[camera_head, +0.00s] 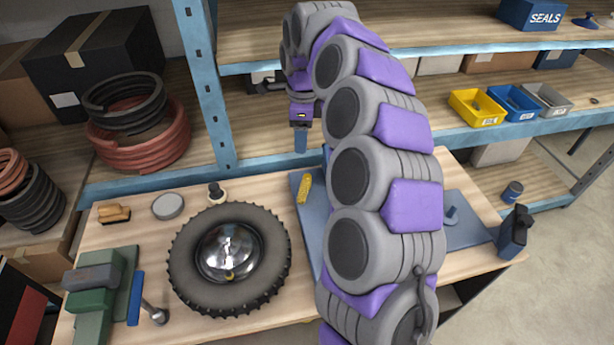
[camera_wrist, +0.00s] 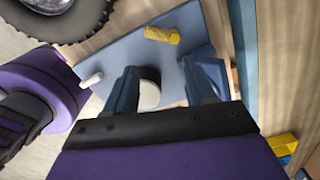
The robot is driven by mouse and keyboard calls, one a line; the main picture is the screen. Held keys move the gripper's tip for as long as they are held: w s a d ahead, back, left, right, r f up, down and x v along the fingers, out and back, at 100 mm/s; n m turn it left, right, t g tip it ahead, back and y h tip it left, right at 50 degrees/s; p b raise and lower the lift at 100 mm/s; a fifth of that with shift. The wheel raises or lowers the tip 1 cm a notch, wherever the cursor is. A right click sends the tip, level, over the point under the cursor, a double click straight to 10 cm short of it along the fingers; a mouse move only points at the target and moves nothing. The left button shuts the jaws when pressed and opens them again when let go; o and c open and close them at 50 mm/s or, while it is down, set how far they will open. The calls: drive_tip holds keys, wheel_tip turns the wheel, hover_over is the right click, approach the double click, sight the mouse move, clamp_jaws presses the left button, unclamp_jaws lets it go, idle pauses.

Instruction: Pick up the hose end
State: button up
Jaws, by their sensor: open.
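A short yellow ribbed piece (camera_head: 305,188), which looks like the hose end, lies on the left part of a blue mat (camera_head: 466,232) on the workbench. In the wrist view the yellow piece (camera_wrist: 162,36) lies beyond my fingertips, near the top. My gripper (camera_wrist: 165,68) is open, with its two blue fingers apart and nothing held. A pale round thing with a dark side (camera_wrist: 149,93) shows between the fingers, apparently below them. In the head view my gripper (camera_head: 301,140) hangs above the bench's back edge, and my arm hides much of the mat.
A wheel with a knobbly tyre (camera_head: 186,262) lies left of the mat. A green vice (camera_head: 93,300) and a blue-handled hammer (camera_head: 136,298) are at far left. A blue shelf rack (camera_head: 206,90) stands behind the bench, with small bins (camera_head: 477,107) at right.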

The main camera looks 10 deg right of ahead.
sight(305, 175)
drive_tip(key=w+f+m, duration=0.1)
drive_tip(key=f, duration=0.5)
drive_tip(key=d+f+m+b, duration=0.1)
drive_tip(key=f, duration=0.5)
drive_tip(key=w+f+m+b, duration=0.1)
drive_tip(key=f, duration=0.5)
drive_tip(key=shift+w+d, duration=0.25)
drive_tip(key=shift+w, duration=0.05)
drive_tip(key=shift+c, duration=0.2)
clamp_jaws()
